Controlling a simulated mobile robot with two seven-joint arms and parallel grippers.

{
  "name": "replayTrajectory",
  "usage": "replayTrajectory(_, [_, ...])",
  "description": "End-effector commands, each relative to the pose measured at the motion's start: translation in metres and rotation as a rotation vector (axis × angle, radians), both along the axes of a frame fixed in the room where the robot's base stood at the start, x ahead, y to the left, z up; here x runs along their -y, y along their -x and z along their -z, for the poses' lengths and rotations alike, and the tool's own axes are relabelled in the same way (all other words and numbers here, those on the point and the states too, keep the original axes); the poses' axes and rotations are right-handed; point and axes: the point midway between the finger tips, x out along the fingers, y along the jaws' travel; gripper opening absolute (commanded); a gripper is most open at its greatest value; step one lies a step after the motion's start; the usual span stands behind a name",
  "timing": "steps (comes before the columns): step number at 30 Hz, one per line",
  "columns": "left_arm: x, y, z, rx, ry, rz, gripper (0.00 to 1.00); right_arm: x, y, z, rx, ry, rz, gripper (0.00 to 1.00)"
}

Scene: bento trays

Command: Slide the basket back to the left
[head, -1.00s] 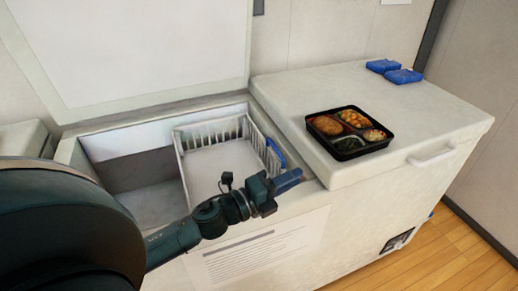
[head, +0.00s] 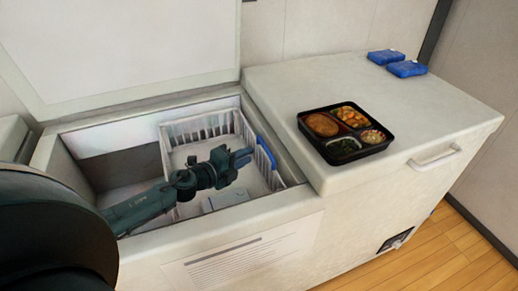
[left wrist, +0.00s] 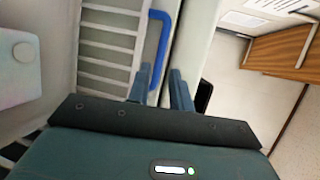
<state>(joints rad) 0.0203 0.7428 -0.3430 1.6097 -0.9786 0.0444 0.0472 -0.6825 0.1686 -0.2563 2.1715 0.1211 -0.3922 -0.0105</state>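The white wire basket (head: 181,134) sits inside the open left half of the chest freezer, against the right side of the opening. Its blue handle (head: 266,150) is on the right wall and also shows in the left wrist view (left wrist: 166,30). My left gripper (head: 244,157) is over the basket, with its blue fingers pointing right, close to the handle. In the left wrist view the fingers (left wrist: 161,90) are apart, with the handle just ahead of them. I cannot tell if they touch it. My right gripper is not in view.
The freezer bay (head: 125,172) left of the basket looks empty. The lid (head: 120,45) stands raised behind. A black bento tray (head: 338,152) with food and two blue packs (head: 407,68) sit on the closed right half.

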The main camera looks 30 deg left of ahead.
Motion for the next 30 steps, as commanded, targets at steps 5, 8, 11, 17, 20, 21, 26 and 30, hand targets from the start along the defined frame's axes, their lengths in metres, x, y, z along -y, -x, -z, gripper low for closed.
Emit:
replayTrajectory(5, [0.011,-0.031,0.005,0.003,0.001,-0.001,0.22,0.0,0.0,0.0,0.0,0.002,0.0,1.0])
replayTrajectory(8, [0.015,-0.043,0.008,0.002,0.002,0.0,0.22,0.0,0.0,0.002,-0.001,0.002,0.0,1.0])
replayTrajectory(11, [0.018,-0.051,0.01,0.001,0.001,0.0,0.22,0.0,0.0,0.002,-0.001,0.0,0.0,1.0])
replayTrajectory(17, [0.02,-0.056,0.011,0.0,0.0,0.002,0.22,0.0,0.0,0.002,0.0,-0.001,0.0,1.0])
replayTrajectory(20, [0.02,-0.056,0.011,0.0,0.0,0.002,0.22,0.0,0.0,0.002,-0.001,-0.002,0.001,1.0])
replayTrajectory(21, [0.02,-0.056,0.011,0.0,0.0,0.002,0.22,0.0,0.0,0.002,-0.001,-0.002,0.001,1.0])
replayTrajectory(26, [0.02,-0.056,0.011,0.0,0.0,0.001,0.12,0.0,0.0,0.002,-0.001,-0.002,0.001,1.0])
replayTrajectory(30, [0.02,-0.056,0.011,0.0,0.0,0.001,0.0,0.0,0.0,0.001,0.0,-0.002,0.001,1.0])
